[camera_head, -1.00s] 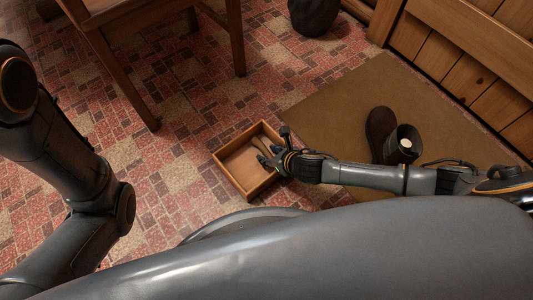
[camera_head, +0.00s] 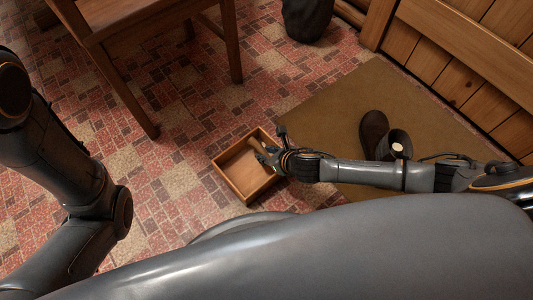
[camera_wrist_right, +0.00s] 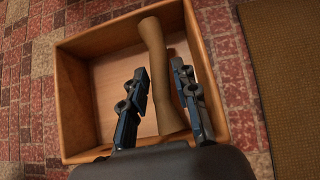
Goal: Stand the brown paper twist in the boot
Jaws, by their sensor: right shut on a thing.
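The brown paper twist (camera_wrist_right: 155,60) is a narrow-waisted tan roll, seen in the right wrist view between the two fingers of my right gripper (camera_wrist_right: 163,92). The gripper is shut on it, inside or just over a wooden box. My left gripper is out of view.
The open wooden box (camera_head: 229,187) sits on the patterned floor beside the olive-brown mat (camera_head: 330,105). A wooden chair (camera_head: 135,98) stands at upper left. A dark rounded object (camera_head: 308,18) is at the top, and a wooden wall (camera_head: 450,70) bounds the right.

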